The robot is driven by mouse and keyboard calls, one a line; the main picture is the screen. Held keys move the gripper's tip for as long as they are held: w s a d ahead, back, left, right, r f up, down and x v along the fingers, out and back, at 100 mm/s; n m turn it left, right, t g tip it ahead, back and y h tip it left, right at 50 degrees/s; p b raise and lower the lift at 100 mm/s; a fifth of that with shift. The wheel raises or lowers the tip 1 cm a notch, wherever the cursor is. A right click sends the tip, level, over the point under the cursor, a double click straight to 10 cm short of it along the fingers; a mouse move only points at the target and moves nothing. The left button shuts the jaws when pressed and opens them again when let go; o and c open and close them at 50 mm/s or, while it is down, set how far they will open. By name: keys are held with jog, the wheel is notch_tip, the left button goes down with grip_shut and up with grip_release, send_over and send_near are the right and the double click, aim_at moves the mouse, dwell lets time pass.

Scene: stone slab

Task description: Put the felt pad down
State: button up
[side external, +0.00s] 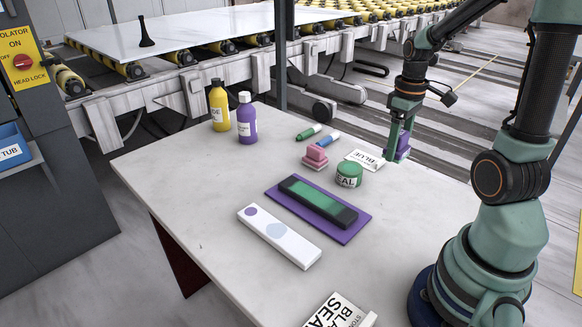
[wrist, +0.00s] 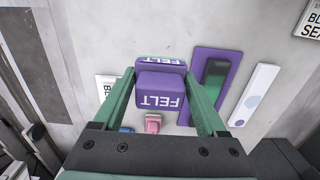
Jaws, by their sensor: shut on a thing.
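The felt pad is a purple block with white FELT lettering (wrist: 160,92), seen between my gripper's fingers in the wrist view. In the side external view the felt pad (side external: 403,146) shows purple at the fingers, near the slab's far right edge. My gripper (side external: 398,153) points down and is shut on the pad, close to the white BLUE box. It also shows in the wrist view, with a green finger on each side of the pad (wrist: 160,80). I cannot tell whether the pad touches the slab (side external: 190,200).
A dark green-topped tray on a purple mat (side external: 352,230) and a white strip (side external: 280,236) lie nearer. Two bottles (side external: 233,118) stand at back. The slab's left is clear.

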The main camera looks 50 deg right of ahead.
aim_at(385, 201)
notch_tip(385, 201, down, 14)
jog(key=shift+r, duration=0.1)
dwell(0.5)
jog(key=o, duration=1.2)
jog(key=shift+o, duration=0.2)
notch_tip(385, 201, up, 12)
jog(key=shift+w+f, duration=0.1)
jog(key=w+a+r+t, duration=0.1)
jog(key=a+r+t, duration=0.1)
jog(key=a+r, duration=0.4)
jog(key=w+a+r+t, duration=0.1)
jog(key=a+r+t, duration=0.2)
jog(key=a, duration=1)
notch_tip(385, 201, up, 4)
jog(key=shift+w+a+f+t, duration=0.2)
jog(key=shift+a+t, duration=0.05)
jog(key=shift+t, duration=0.05)
